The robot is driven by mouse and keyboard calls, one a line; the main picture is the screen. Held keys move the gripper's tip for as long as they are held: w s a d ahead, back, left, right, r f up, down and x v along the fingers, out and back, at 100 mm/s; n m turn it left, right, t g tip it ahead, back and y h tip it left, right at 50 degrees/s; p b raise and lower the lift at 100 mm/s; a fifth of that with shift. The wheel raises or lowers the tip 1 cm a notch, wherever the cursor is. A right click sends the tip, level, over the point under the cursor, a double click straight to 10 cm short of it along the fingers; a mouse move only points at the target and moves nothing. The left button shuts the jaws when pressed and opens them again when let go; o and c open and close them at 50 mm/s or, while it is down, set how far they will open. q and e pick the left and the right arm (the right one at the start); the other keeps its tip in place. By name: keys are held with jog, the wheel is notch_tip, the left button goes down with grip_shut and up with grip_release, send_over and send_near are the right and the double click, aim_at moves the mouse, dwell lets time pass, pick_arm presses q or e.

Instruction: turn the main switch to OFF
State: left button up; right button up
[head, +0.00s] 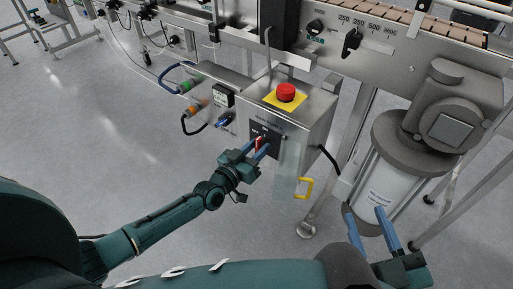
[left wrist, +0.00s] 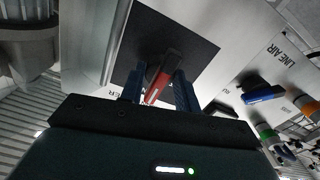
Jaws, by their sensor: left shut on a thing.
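The main switch (head: 258,142) is a red handle on a dark square plate, on the front of a steel control box (head: 300,105). It also shows in the left wrist view (left wrist: 161,77), where the handle stands tilted between my fingers. My left gripper (head: 260,149) is shut on the red handle, with one blue finger on each side. The fingers partly hide the switch and its plate, and I cannot read its position marks. My right gripper (head: 364,210) is open and empty at the lower right, in front of the white cylinder.
A red emergency button (head: 286,92) on a yellow plate tops the box. A yellow padlock-like piece (head: 304,187) hangs by its lower right. Blue (head: 224,120), orange (head: 197,107) and green (head: 188,85) handles lie left of it. A white cylinder (head: 385,190) stands right.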

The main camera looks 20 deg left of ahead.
pick_arm(q)
jog(key=c, duration=0.3)
